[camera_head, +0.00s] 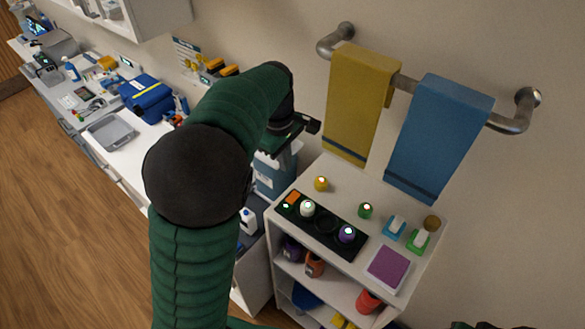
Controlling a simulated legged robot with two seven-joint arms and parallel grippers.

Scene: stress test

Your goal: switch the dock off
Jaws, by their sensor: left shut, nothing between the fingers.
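The dock (327,240) is a black strip lying on top of the white shelf unit. An orange switch (293,198) and a small green light (288,207) show at its left end. A white-topped round item (307,208) and a purple one (347,234) sit in the dock, with an empty-looking dark spot between them. My left gripper (313,125) is shut and empty. It shows above and behind the dock's switch end in the picture, apart from it. My left arm hides part of the counter behind. My right gripper is not in view.
The shelf top (340,178) also bears a yellow item (321,183), a green one (365,210), a purple pad (388,268) and small brushes. Yellow (357,95) and blue (438,130) towels hang on a wall rail above. A cluttered counter runs left.

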